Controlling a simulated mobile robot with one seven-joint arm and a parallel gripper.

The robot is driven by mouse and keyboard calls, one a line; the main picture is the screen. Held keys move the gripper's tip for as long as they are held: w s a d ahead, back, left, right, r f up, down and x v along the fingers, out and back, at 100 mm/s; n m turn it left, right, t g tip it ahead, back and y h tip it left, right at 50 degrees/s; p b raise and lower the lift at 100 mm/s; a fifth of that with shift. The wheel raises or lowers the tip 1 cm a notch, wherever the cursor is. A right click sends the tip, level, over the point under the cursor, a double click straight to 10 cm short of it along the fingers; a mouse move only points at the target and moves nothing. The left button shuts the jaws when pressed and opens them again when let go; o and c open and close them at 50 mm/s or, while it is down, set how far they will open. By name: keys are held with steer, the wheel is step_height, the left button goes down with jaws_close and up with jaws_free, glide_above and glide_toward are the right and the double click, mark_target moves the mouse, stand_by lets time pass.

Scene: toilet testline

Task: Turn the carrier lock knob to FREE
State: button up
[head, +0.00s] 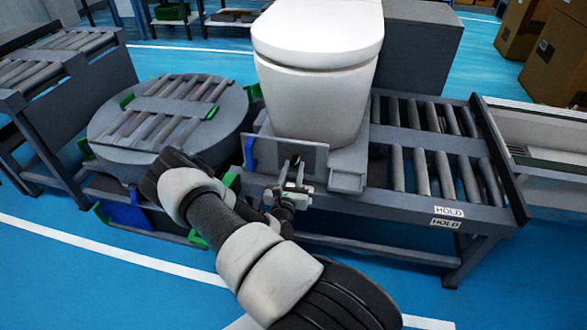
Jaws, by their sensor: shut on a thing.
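My gripper (293,172) is at the grey upright plate (313,155) on the front of the carrier (347,180). It is shut on the carrier lock knob (295,159), a small dark part on that plate, mostly hidden by the fingers. The knob's angle and any FREE mark cannot be made out. A white toilet (315,85) stands upright on the carrier, just behind the plate.
The roller conveyor (420,202) runs right from the carrier and bears two HOLD labels (448,212). A round turntable with rollers (160,117) stands left. A blue part (250,153) is beside the plate. Cardboard boxes (555,55) stand back right.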

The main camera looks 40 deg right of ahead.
steer(key=n+p, duration=0.2)
steer(key=n, duration=0.2)
steer(key=shift+a+r, duration=0.1)
steer(key=n+p, duration=0.1)
steer(key=n, duration=0.2)
steer(key=shift+n+p, duration=0.35)
steer(key=shift+n, duration=0.05)
steer(key=n, duration=0.4)
steer(key=shift+p, duration=0.4)
steer(key=shift+n+g, duration=0.4)
steer(key=shift+n, duration=1)
steer(key=o, duration=1)
steer(key=shift+o, duration=0.2)
steer(key=shift+a, duration=0.1)
